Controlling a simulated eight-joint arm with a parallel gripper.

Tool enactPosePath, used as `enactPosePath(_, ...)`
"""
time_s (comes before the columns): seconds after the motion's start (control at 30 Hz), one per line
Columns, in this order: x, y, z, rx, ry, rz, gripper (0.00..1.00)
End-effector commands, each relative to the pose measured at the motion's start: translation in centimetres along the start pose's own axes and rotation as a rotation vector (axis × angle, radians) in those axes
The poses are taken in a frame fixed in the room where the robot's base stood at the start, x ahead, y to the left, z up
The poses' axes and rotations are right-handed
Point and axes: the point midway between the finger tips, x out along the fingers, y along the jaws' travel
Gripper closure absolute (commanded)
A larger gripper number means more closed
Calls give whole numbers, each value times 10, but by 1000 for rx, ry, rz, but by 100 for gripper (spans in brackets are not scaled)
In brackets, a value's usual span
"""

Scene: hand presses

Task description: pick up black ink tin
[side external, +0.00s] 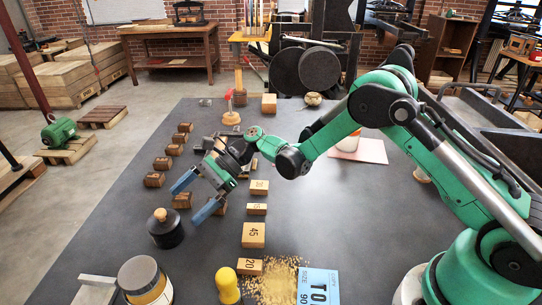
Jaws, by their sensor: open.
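Two round containers could be the black ink tin, and I cannot tell which it is. One is a squat black pot (165,230) with a tan knob on its lid, upright at the table's left side. The other is a tin (145,282) with a dark lid and a yellowish band, at the front left edge, partly cut off by the frame. My gripper (184,206) has blue fingers spread apart, pointing down and left. It is above and a little right of the black pot, apart from it, with nothing visibly held.
Small wooden blocks (154,180) line the left, one (182,200) behind my fingers. Numbered wooden blocks (254,235) run down the middle. A yellow knobbed object (228,284), tan crumbs (275,283) and a blue card (318,286) lie in front. The table (345,225) is clear right of centre.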

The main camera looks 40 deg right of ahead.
Motion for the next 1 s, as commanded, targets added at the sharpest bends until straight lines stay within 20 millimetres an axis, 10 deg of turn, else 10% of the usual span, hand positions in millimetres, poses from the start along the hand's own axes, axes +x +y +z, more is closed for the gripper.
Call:
enactPosePath(0.87, 66, 5, -6, 87, -59, 28, 0)
enactPosePath(1.0, 66, 5, -6, 87, -59, 28, 31)
